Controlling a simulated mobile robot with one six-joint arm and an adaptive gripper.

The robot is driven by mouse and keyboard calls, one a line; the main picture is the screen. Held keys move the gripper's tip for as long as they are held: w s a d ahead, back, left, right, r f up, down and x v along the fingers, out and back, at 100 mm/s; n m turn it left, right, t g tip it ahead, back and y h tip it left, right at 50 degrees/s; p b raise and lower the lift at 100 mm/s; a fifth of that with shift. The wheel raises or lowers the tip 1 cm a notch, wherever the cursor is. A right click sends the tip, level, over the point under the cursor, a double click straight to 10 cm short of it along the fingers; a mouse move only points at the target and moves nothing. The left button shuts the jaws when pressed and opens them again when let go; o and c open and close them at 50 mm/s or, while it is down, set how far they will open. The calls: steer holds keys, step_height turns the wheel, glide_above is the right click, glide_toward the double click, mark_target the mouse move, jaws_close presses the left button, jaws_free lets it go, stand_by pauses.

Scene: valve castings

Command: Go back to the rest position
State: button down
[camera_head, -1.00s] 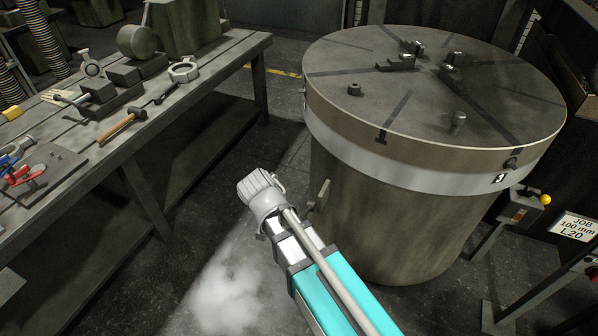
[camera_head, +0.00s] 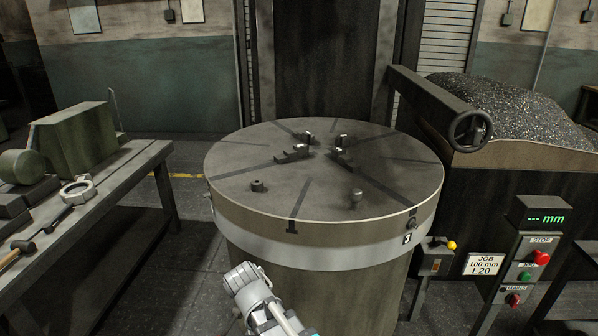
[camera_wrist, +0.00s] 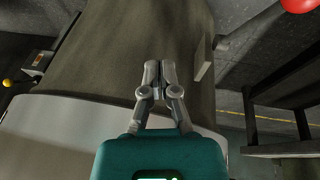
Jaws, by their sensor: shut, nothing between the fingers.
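My gripper (camera_wrist: 160,75) shows in the wrist view with its two fingers together and nothing between them. Behind the fingers is the side of the round machine table, and a pale band lies at the left. In the head view only part of my arm shows at the bottom centre, in front of the round table (camera_head: 240,172); the fingers are not visible there.
A workbench (camera_head: 147,156) with tools and a green casting (camera_head: 75,140) stands at the left. A control post (camera_head: 525,255) with buttons and a job sign (camera_head: 485,264) stand at the right. A bin of dark chips (camera_head: 510,105) is behind them. Floor is open between bench and round table.

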steer(key=s+d+f+g+y, duration=0.1)
steer(key=d+g+y, duration=0.15)
steer(key=d, duration=2.45)
step_height(320, 180, up, 17)
steer(key=p, duration=1.7)
steer(key=shift+s+a+r+m+g+h, duration=0.15)
steer(key=shift+a+r+m+g+h, duration=0.05)
steer(key=shift+m+g+h, duration=0.2)
